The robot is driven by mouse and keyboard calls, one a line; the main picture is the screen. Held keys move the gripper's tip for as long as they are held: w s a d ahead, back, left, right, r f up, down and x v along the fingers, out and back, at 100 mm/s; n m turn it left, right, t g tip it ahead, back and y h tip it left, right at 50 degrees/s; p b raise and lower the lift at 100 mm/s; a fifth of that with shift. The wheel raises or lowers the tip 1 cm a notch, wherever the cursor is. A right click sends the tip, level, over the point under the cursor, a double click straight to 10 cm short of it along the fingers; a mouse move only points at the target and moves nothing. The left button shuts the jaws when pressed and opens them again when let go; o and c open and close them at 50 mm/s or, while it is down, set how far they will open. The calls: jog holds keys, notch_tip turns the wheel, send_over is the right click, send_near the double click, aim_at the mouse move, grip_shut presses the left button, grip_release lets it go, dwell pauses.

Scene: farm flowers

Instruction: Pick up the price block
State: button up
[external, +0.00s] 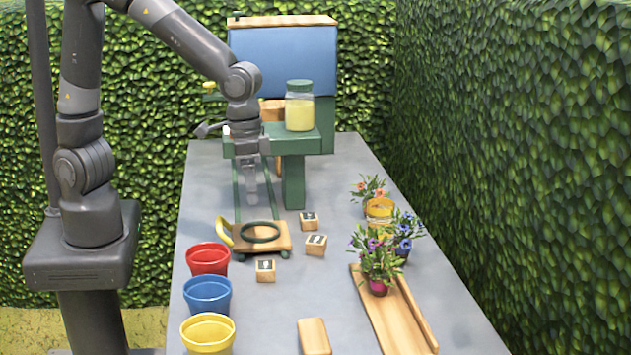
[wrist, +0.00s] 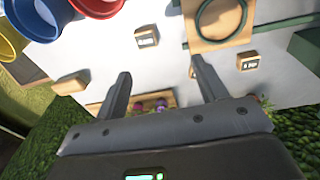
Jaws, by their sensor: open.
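In the wrist view one block (wrist: 147,38) shows near the top centre and another (wrist: 248,62) at the right. A third is mostly hidden behind my right finger.
A wooden trolley (external: 279,239) with a dark ring stands left of the blocks. Red (external: 208,260), blue (external: 208,296) and yellow (external: 208,335) pots line the left edge. Flowers and a wooden tray (external: 395,310) are at the right. A green stand (external: 293,180) holds a jar (external: 299,108) behind.

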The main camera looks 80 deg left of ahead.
send_over(264, 262)
notch_tip(264, 262, down, 5)
jog(key=shift+g+y, duration=0.3)
jog(key=shift+g, duration=0.1)
notch_tip(264, 262, down, 11)
jog(key=shift+d+r, duration=0.1)
jog(key=shift+c, duration=0.2)
jog(key=c, duration=1)
